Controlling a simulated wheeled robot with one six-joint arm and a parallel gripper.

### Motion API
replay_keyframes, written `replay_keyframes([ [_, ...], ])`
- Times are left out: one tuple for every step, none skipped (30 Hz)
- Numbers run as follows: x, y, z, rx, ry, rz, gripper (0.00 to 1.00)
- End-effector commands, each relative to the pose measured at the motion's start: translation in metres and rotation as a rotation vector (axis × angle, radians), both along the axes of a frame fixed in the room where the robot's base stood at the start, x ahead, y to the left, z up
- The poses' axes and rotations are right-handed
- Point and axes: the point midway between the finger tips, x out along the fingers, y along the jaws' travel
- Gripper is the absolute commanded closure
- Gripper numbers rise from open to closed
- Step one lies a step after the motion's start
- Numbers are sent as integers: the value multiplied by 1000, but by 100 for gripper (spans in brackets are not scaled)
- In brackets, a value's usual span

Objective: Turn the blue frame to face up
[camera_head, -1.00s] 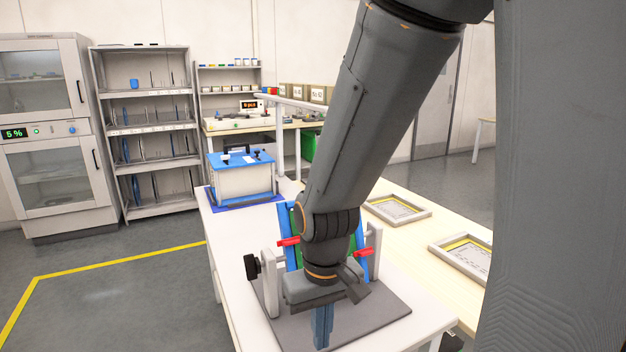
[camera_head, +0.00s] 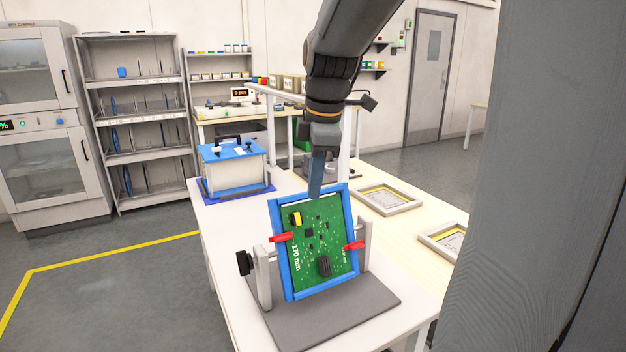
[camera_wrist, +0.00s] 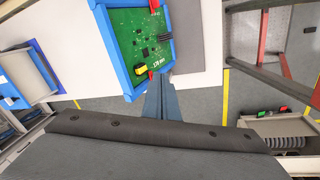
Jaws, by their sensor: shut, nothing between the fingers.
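The blue frame (camera_head: 282,262) holds a green circuit board (camera_head: 318,250) and hangs between two grey posts of a stand, with a red clamp (camera_head: 281,238) at each side. It is tilted steeply, and its board side with the components faces the head camera. A black knob (camera_head: 244,262) sits on the left post. My gripper (camera_head: 316,192) is shut and empty, pointing down at the frame's top edge. In the wrist view the gripper's fingers (camera_wrist: 160,92) come close to the frame (camera_wrist: 112,62) edge; I cannot tell whether they touch.
The stand's grey base (camera_head: 335,318) rests on a white table (camera_head: 225,285). A blue-topped box (camera_head: 235,172) stands behind on the left. Two shallow trays (camera_head: 388,199) lie on the wooden bench at right. The table's left side is clear.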

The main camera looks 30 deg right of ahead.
Motion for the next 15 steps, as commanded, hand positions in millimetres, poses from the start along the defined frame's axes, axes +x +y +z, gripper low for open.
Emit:
replay_keyframes([
  [3,-9,20,-18,-17,67,100],
  [4,-13,29,-28,-21,111,100],
  [5,-18,40,-41,-29,166,100],
  [5,-21,47,-51,-32,201,100],
  [6,-24,53,-59,-37,232,100],
  [6,-27,60,-67,-40,269,100],
  [6,-29,64,-73,-42,291,100],
  [6,-30,68,-78,-44,309,100],
  [7,-32,71,-83,-47,328,100],
  [7,-33,72,-85,-47,339,100],
  [7,-33,72,-86,-47,344,100],
  [7,-33,70,-88,-47,351,100],
  [8,-33,68,-88,-46,354,100],
  [8,-33,66,-88,-46,355,100],
  [10,-33,61,-88,-45,355,100],
])
